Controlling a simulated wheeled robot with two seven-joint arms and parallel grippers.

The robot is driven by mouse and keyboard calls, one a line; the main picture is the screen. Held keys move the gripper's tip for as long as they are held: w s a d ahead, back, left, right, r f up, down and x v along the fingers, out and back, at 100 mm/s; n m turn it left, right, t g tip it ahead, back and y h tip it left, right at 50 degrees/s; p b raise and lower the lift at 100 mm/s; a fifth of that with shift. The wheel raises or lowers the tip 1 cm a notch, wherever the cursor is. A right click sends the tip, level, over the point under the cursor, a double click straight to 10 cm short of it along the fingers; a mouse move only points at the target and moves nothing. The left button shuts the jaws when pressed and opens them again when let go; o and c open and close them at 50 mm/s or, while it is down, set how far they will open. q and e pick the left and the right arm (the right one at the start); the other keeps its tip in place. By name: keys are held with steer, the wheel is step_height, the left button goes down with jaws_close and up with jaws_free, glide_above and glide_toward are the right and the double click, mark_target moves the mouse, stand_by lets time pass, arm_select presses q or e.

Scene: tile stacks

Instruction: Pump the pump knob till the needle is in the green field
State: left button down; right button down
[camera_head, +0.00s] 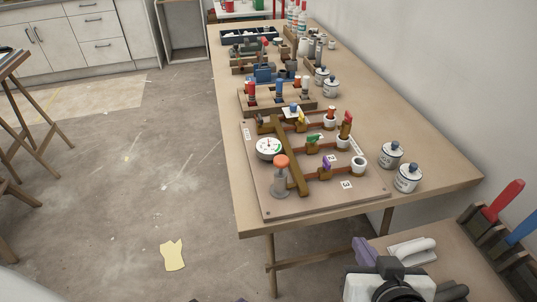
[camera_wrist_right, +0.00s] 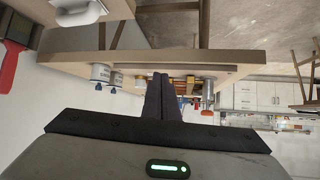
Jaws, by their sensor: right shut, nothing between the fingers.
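The pump has an orange knob (camera_head: 281,161) on top of a grey cylinder (camera_head: 280,181), at the front left of a wooden board (camera_head: 290,204). The round white gauge (camera_head: 268,147) sits just behind it and shows some green on its dial. The needle is too small to read. My right gripper (camera_head: 362,250) is shut and empty at the bottom, in front of the table and right of the pump, apart from it. Its dark fingers (camera_wrist_right: 164,98) point toward the table in the upside-down right wrist view, where the pump cylinder (camera_wrist_right: 208,92) shows.
The board carries brown pipes and several coloured valves, such as a green one (camera_head: 313,139). Two white pots (camera_head: 407,178) stand right of it on the table (camera_head: 430,180). A white-handled tool (camera_head: 412,250) lies on the near surface beside my right gripper.

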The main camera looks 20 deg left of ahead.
steer(key=s+d+f, duration=0.4)
steer(key=f, duration=0.3)
steer(key=s+d+f+m+g, duration=0.1)
steer(key=s+d+f, duration=0.2)
steer(key=s+f, duration=0.2)
steer(key=s+d+f+h, duration=0.1)
steer(key=s+d+f, duration=0.3)
steer(key=f, duration=0.6)
steer(key=shift+s+d+g, duration=0.2)
steer(key=shift+d+g, duration=0.1)
steer(key=shift+g, duration=0.1)
arm_select(q)
steer(key=shift+d, duration=0.1)
arm_select(e)
steer(key=shift+d+m, duration=0.1)
steer(key=shift+m, duration=0.2)
